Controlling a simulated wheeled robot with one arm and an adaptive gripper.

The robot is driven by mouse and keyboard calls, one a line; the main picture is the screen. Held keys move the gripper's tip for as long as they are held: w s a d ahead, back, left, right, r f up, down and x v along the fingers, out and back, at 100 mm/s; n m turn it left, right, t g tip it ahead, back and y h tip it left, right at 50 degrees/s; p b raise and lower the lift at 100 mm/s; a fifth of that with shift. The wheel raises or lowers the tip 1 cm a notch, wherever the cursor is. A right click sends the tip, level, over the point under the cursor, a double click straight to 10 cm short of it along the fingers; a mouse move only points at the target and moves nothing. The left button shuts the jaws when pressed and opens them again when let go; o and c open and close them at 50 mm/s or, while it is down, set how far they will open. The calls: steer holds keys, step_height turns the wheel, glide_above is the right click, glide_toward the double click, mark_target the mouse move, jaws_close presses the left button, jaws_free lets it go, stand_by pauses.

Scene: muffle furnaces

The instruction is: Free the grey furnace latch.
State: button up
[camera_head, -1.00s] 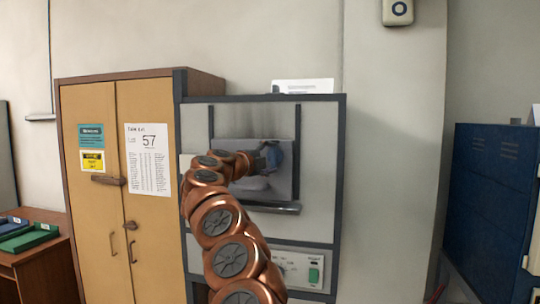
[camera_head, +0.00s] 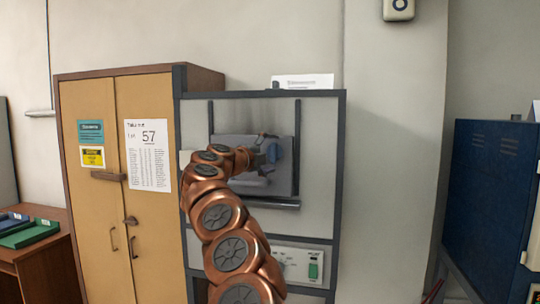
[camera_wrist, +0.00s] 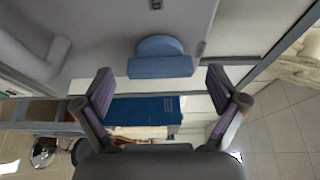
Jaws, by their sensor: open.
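The grey furnace (camera_head: 319,150) stands in the middle of the head view, with a shiny grey door panel (camera_head: 285,183) between two dark upright rails. My gripper (camera_head: 272,152) is in front of this panel, partly hidden by my copper arm. In the wrist view my gripper (camera_wrist: 160,82) is open, its two purple-grey fingers wide apart. A blue rounded piece with a flat block (camera_wrist: 160,66) shows between and a little above the fingertips, against a grey surface. I cannot tell whether it is the latch. No contact with the fingers shows.
A tan cabinet (camera_head: 95,220) stands against the furnace's left side. A control panel (camera_head: 300,262) with a green switch is below the door. A blue cabinet-like unit (camera_head: 490,200) stands at the far right, with bare wall between. A desk (camera_head: 45,265) is at the left.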

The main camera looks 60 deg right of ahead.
steer(key=shift+a, duration=0.1)
steer(key=shift+w+a, duration=0.15)
steer(key=shift+a, duration=0.9)
steer(key=a, duration=0.9)
steer(key=shift+a, duration=0.35)
steer(key=shift+w, duration=0.1)
